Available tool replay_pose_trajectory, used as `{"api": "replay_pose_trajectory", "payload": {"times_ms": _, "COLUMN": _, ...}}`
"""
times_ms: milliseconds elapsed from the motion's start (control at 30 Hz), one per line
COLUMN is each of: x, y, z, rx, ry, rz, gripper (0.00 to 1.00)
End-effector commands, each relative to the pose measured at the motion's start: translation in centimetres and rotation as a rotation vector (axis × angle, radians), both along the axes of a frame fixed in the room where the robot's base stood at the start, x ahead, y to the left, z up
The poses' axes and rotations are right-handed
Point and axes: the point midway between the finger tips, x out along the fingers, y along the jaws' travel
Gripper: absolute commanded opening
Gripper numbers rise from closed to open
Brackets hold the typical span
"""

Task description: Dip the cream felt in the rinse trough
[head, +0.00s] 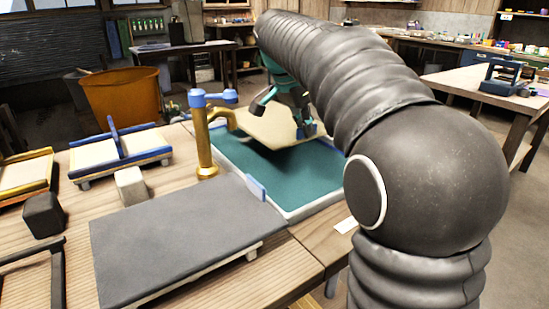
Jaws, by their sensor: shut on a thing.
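The cream felt (268,125) hangs as a tilted sheet over the far part of the rinse trough. The rinse trough (312,205) is a pale-rimmed basin with a teal surface inside, set into the wooden table. My gripper (288,118) has teal and dark fingers and is shut on the felt near its upper right edge. The felt casts a dark shadow on the teal surface below it. I cannot tell whether its lower edge touches that surface. My dark arm hides the right side of the trough.
A gold tap with a blue handle (203,135) stands at the trough's left edge. A grey board (175,235) with a blue tab lies in front. A framed mould (120,155), a pale block (130,186) and a dark block (42,214) are at left. An orange bin (122,95) stands behind.

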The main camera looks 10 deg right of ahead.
Motion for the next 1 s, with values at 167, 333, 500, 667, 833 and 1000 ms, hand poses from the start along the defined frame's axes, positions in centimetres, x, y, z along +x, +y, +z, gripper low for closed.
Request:
{"api": "replay_pose_trajectory", "payload": {"times_ms": 167, "x": 0.0, "y": 0.0, "z": 1.5, "rx": 0.0, "ry": -0.003, "rz": 0.0, "gripper": 0.0}}
{"api": "replay_pose_trajectory", "payload": {"times_ms": 333, "x": 0.1, "y": 0.0, "z": 2.9, "rx": 0.0, "ry": -0.002, "rz": 0.0, "gripper": 0.0}}
{"api": "replay_pose_trajectory", "payload": {"times_ms": 500, "x": 0.0, "y": 0.0, "z": 3.7, "rx": 0.001, "ry": -0.001, "rz": -0.001, "gripper": 0.0}}
{"api": "replay_pose_trajectory", "payload": {"times_ms": 667, "x": 0.0, "y": 0.0, "z": 3.9, "rx": 0.0, "ry": -0.001, "rz": 0.0, "gripper": 0.0}}
{"api": "replay_pose_trajectory", "payload": {"times_ms": 833, "x": 0.0, "y": 0.0, "z": 3.9, "rx": 0.0, "ry": -0.001, "rz": 0.0, "gripper": 0.0}}
{"api": "replay_pose_trajectory", "payload": {"times_ms": 1000, "x": 0.0, "y": 0.0, "z": 3.9, "rx": 0.001, "ry": -0.001, "rz": -0.001, "gripper": 0.0}}
